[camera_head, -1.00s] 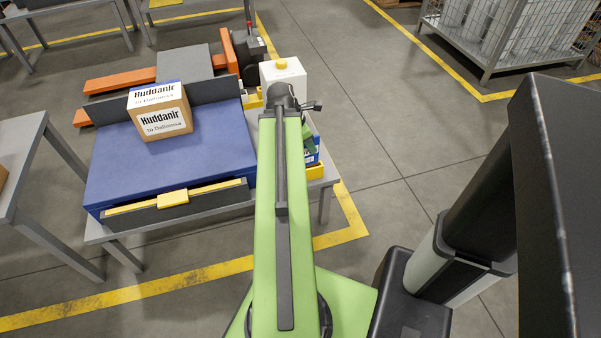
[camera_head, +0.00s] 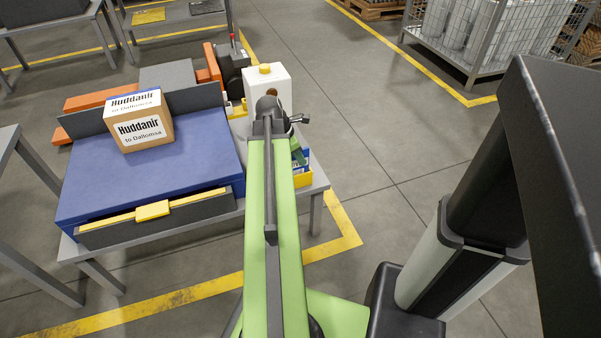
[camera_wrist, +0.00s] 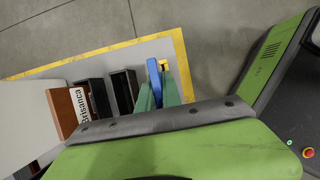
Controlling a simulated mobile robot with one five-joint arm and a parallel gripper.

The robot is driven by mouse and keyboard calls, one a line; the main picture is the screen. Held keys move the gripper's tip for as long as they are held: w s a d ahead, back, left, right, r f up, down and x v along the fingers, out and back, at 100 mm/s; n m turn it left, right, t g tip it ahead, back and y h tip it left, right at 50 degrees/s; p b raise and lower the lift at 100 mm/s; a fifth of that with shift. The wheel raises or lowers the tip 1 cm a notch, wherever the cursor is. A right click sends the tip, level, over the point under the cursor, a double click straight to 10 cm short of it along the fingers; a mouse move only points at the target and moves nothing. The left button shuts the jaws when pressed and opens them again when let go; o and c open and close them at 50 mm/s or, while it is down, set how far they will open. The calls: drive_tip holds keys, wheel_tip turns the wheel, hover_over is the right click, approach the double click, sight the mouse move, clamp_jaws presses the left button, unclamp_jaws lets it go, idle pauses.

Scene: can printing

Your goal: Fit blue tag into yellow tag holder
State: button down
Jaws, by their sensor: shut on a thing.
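In the wrist view the blue tag (camera_wrist: 154,78) stands on edge between the green fingers of my gripper (camera_wrist: 158,93), which is shut on it. The yellow tag holder (camera_wrist: 164,65) shows as a small yellow piece right beside the tag's far end, partly hidden by the tag and a finger. I cannot tell whether they touch. In the head view the yellow holder (camera_head: 303,178) is at the table's near right corner, just right of my arm. The green fingers (camera_head: 298,153) show above it, largely hidden by the arm.
Two black bins (camera_wrist: 123,90) stand left of the tag in the wrist view, beside a brown box labelled Brisanca (camera_wrist: 70,112). In the head view a Huddanir carton (camera_head: 139,122) sits on the blue platform (camera_head: 140,175). A white machine (camera_head: 267,88) stands behind my wrist. Floor right of the table is clear.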

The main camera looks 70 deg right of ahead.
drive_tip(key=shift+f+b, duration=1.95)
drive_tip(key=shift+b, duration=0.05)
drive_tip(key=c, duration=1.5)
unclamp_jaws()
drive_tip(key=shift+r, duration=0.1)
drive_tip(key=p+v, duration=1.1)
drive_tip(key=v, duration=0.1)
drive_tip(key=shift+r+p, duration=0.25)
drive_tip(key=shift+p, duration=0.15)
drive_tip(key=shift+f, duration=0.1)
